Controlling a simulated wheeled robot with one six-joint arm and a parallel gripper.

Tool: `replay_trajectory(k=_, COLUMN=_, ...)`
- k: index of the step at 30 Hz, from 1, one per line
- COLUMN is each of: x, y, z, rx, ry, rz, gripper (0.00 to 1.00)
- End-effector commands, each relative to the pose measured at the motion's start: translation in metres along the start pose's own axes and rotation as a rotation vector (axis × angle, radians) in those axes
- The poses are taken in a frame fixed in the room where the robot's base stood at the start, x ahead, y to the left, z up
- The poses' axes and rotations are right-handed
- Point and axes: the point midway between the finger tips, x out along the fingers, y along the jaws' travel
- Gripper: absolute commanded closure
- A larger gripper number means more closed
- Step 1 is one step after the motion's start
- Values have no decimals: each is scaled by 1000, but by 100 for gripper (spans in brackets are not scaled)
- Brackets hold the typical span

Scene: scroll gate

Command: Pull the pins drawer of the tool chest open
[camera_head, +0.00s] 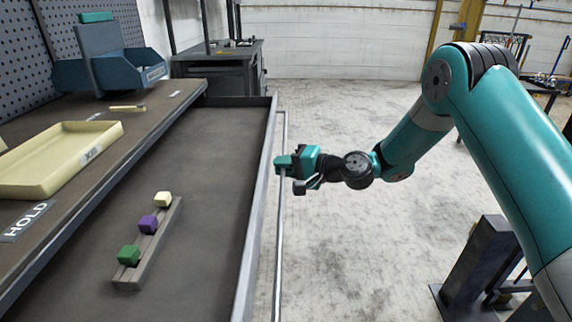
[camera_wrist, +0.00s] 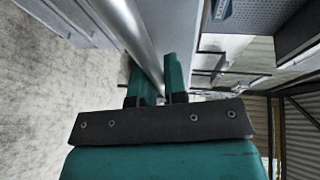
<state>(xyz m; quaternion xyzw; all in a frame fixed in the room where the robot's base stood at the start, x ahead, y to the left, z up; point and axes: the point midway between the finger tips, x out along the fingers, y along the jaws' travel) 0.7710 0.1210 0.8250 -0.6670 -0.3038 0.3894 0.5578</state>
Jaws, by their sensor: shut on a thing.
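The drawer (camera_head: 215,200) of the tool chest stands open, its dark floor in plain view beside the bench top. Its long metal bar handle (camera_head: 278,245) runs along the outer front edge. My gripper (camera_head: 284,168) reaches in from the right and is shut on this handle. In the wrist view, the two teal fingers of my gripper (camera_wrist: 157,80) sit on either side of the handle (camera_wrist: 128,30). A grey rack (camera_head: 150,250) lies in the drawer with a cream block (camera_head: 163,199), a purple block (camera_head: 148,224) and a green block (camera_head: 128,255).
On the bench top are a cream tray (camera_head: 60,160), a HOLD label (camera_head: 25,221), a small cream piece (camera_head: 127,108) and a blue holder (camera_head: 107,62) with a teal block. A dark cabinet (camera_head: 215,75) stands behind. The floor beyond the handle is clear.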

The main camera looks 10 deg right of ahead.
Motion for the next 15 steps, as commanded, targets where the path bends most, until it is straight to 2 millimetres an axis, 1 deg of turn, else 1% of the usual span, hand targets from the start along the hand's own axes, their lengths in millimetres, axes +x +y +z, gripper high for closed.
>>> replay_trajectory(k=10, x=-1, y=0, z=-2, rx=-2, ry=4, rz=0, gripper=100)
replay_trajectory(k=11, x=-1, y=0, z=-2, rx=-2, ry=5, rz=0, gripper=85)
replay_trajectory(k=12, x=-1, y=0, z=-2, rx=-2, ry=5, rz=0, gripper=76)
replay_trajectory(k=14, x=-1, y=0, z=-2, rx=-2, ry=4, rz=0, gripper=64)
replay_trajectory(k=15, x=-1, y=0, z=-2, rx=-2, ry=3, rz=0, gripper=64)
